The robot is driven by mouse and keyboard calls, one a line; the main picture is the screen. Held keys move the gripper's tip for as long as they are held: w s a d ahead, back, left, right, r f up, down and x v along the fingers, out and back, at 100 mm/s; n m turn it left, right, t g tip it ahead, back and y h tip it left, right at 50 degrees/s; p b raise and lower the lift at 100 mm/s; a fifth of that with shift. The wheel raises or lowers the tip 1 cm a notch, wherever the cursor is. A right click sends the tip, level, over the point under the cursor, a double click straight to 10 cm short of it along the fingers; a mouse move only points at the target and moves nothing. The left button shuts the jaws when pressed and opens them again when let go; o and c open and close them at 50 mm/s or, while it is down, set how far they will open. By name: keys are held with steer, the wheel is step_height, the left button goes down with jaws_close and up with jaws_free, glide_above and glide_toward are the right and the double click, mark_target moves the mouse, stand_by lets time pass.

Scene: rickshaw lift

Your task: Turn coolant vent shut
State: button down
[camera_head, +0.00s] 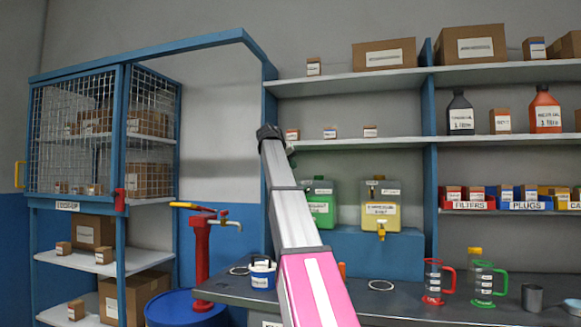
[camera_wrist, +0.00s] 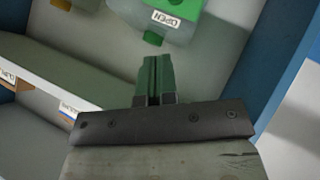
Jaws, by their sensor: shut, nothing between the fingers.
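The green coolant container (camera_head: 321,207) stands on the blue ledge behind my arm, its left side partly hidden by the arm. In the wrist view its translucent body (camera_wrist: 181,32) is at the top and appears upside down. It carries a white label reading OPEN (camera_wrist: 166,19). A green cap (camera_wrist: 152,38), which looks like the vent, sticks out from it toward my gripper. My gripper (camera_wrist: 155,60) is shut and empty, its fingertips in line with the cap. A small gap seems to separate them. The head view does not clearly show my gripper.
A yellow container (camera_head: 382,205) with a tap stands right of the green one. A shelf (camera_head: 350,143) with small boxes runs above both. A blue upright (camera_head: 430,150) is to the right.

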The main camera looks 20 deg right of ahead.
mark_target(310, 187)
steer(key=shift+w+d+f, duration=0.25)
steer(key=shift+d+f, duration=0.85)
steer(key=shift+f, duration=0.15)
steer(key=shift+w+d+f, duration=0.25)
steer(key=shift+d+f, duration=0.8)
steer(key=shift+f, duration=0.25)
steer(key=shift+w+d+f, duration=0.25)
steer(key=shift+d+f, duration=0.85)
steer(key=shift+f, duration=0.15)
steer(key=shift+s+d+f+m+t+y, duration=0.1)
steer(key=shift+s+d+m+t+y, duration=0.15)
steer(key=shift+m+y, duration=0.2)
steer(key=shift+s+d+f+m+t+y, duration=0.15)
steer(key=shift+d+m+t+y, duration=0.2)
steer(key=shift+y, duration=0.3)
steer(key=shift+s+d+f+m+t+y, duration=0.15)
steer(key=shift+m+t+y, duration=0.2)
steer(key=shift+y, duration=0.25)
steer(key=shift+d+f, duration=0.1)
